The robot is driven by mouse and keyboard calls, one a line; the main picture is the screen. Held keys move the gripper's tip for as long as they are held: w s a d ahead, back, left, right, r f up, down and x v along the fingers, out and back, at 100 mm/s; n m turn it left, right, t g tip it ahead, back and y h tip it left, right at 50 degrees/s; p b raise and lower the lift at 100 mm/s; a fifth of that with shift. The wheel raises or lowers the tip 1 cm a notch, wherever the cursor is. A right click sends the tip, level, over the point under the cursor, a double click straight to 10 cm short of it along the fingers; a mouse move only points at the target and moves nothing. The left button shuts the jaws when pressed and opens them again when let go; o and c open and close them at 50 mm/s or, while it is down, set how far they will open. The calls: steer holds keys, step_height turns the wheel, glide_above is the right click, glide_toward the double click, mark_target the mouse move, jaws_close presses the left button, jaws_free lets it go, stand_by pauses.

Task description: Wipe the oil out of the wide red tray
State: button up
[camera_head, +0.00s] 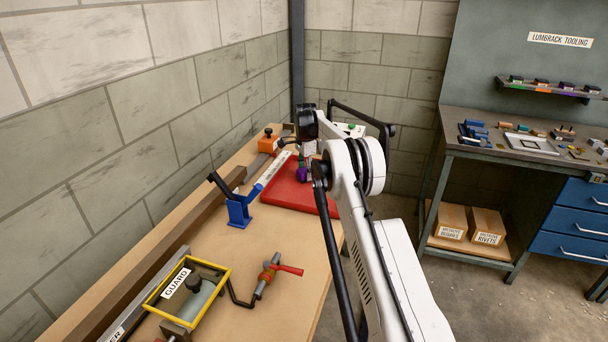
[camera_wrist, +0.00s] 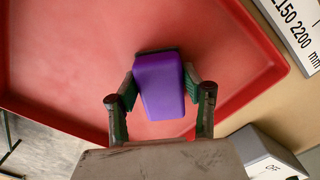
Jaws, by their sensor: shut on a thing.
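The wide red tray (camera_head: 288,202) lies on the workbench, partly hidden behind my arm. It also fills much of the wrist view (camera_wrist: 75,60). My gripper (camera_wrist: 161,88) is shut on a purple block (camera_wrist: 163,102) with a dark far edge. The block is between the fingers, over the tray floor. In the head view, the purple block (camera_head: 303,174) is low over the tray's far part; whether it touches the floor I cannot tell. The tray floor shows paler, cloudy patches in the wrist view, but no distinct oil pool stands out.
A blue bracket (camera_head: 238,212) stands left of the tray beside a long scale (camera_head: 270,172). A yellow guard frame (camera_head: 188,292) and a red-handled tool (camera_head: 270,272) lie nearer. Walls stand left and behind.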

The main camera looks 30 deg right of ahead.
steer(key=shift+w+d, duration=0.6)
steer(key=shift+w, duration=0.05)
steer(key=shift+f, duration=0.15)
steer(key=shift+s+a+b, duration=0.3)
steer(key=shift+s+b, duration=0.05)
steer(key=shift+b, duration=0.15)
steer(key=shift+s+a+f+b, duration=0.15)
steer(key=shift+s+a+b, duration=0.7)
steer(key=shift+s+a, duration=0.3)
steer(key=shift+c, duration=0.4)
steer(key=shift+r+p, duration=1.05)
steer(key=shift+r, duration=2)
steer(key=shift+r, duration=0.15)
